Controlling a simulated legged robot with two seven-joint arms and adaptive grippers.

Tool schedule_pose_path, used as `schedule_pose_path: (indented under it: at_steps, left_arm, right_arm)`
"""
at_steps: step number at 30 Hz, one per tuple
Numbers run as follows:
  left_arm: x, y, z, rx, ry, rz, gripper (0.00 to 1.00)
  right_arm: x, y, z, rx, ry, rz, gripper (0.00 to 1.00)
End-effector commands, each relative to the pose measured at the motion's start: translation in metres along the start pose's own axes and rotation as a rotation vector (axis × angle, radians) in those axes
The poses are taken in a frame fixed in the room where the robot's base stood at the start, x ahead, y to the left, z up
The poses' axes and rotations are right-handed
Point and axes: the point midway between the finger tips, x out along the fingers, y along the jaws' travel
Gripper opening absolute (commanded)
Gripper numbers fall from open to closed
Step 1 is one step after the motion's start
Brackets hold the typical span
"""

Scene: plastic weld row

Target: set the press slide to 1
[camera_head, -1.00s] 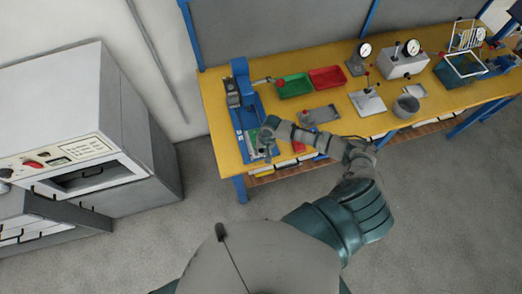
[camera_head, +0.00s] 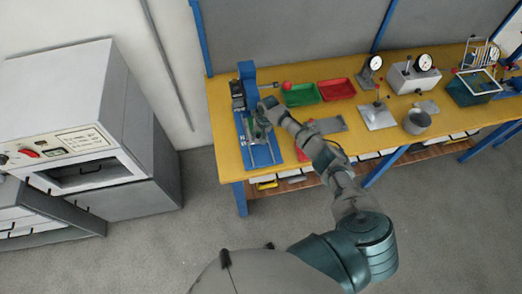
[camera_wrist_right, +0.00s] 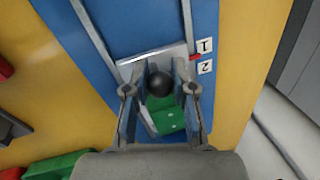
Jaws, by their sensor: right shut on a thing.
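The press has a blue column (camera_head: 247,72) and a blue base (camera_head: 263,156) at the left end of the yellow bench in the head view. In the right wrist view, its pale slide plate (camera_wrist_right: 152,60) lies across two rails and carries a black ball knob (camera_wrist_right: 159,84). A red pointer (camera_wrist_right: 193,58) at the plate's edge sits between the 1 label (camera_wrist_right: 204,45) and the 2 label (camera_wrist_right: 205,67). My left gripper is not in view.
A green tray (camera_head: 302,94) and a red tray (camera_head: 336,89) lie right of the press. A red ball on a lever (camera_head: 287,86) stands near the green tray. A grey plate (camera_head: 327,125) lies near my right forearm. Gauges and a grey cup (camera_head: 416,122) stand further right.

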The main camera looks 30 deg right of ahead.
Motion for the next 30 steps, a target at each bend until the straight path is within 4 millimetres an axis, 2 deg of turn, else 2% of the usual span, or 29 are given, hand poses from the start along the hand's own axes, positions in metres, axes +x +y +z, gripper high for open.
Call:
schedule_pose_path:
  at_steps: [1, 4, 7, 11, 12, 14, 25, 30]
  left_arm:
    - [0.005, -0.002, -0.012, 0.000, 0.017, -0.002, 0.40]
    - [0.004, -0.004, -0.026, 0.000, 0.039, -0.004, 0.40]
    - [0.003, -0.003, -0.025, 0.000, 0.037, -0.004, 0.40]
    - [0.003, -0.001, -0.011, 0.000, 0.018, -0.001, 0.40]
    - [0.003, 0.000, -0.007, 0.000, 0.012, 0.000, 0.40]
    - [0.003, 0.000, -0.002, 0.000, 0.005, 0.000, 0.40]
    - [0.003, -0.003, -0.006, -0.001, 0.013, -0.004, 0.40]
    - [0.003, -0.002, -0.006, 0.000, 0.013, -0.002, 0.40]
  right_arm:
    - [0.006, 0.001, 0.001, 0.000, -0.008, 0.004, 0.00]
    - [0.004, 0.002, 0.000, -0.001, -0.009, 0.005, 0.00]
    - [0.004, 0.002, 0.000, -0.001, -0.009, 0.006, 0.00]
    - [0.004, 0.002, -0.001, 0.000, -0.009, 0.007, 0.00]
    - [0.004, 0.002, -0.001, 0.000, -0.009, 0.007, 0.35]
    - [0.004, 0.002, -0.001, -0.001, -0.008, 0.006, 0.50]
    - [-0.001, 0.001, -0.001, -0.001, -0.007, 0.003, 0.51]
    - [-0.027, 0.001, -0.002, -0.002, -0.004, 0.003, 0.51]
